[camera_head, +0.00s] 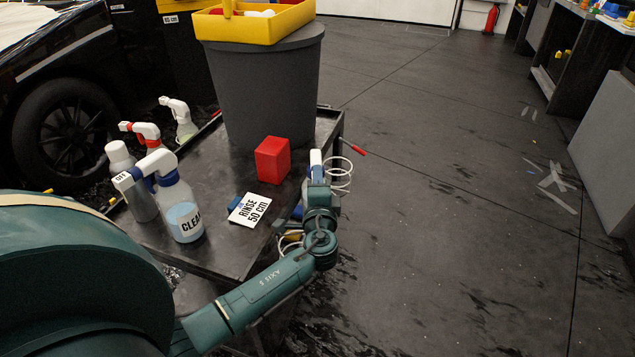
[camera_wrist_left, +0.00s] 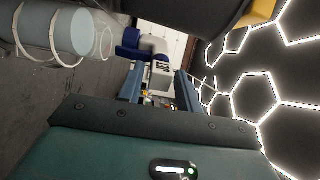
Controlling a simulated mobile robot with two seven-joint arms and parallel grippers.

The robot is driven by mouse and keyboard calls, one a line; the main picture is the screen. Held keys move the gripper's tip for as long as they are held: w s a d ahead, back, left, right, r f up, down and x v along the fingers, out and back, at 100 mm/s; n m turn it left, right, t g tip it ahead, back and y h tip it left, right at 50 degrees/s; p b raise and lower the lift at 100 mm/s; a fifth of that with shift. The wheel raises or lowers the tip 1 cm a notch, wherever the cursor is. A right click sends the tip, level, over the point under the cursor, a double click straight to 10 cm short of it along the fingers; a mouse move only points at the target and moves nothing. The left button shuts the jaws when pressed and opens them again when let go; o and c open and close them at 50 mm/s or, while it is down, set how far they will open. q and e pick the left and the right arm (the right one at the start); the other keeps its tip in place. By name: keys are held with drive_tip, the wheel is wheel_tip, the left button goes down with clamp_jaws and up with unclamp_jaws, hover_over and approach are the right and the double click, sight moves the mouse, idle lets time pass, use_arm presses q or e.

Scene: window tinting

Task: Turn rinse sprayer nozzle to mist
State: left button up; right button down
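A white sprayer head (camera_head: 316,160) stands at the cart's right edge, its bottle mostly hidden behind my left gripper (camera_head: 317,184). In the left wrist view, a white nozzle (camera_wrist_left: 161,78) with small dark marks I cannot read lies between the two blue-grey fingers of my left gripper (camera_wrist_left: 160,82). The fingers stand apart, one on each side of the nozzle; whether they touch it is unclear. A blue part (camera_wrist_left: 128,44) shows behind the nozzle. A white card (camera_head: 249,209) reading "RINSE 50 cm" lies left of my gripper. My right gripper is not in view.
The right floor is mostly clear.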

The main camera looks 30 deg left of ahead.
use_arm(q)
drive_tip(key=shift+o, duration=0.7)
drive_tip(key=v, duration=1.3)
drive_tip(key=shift+s, duration=0.15)
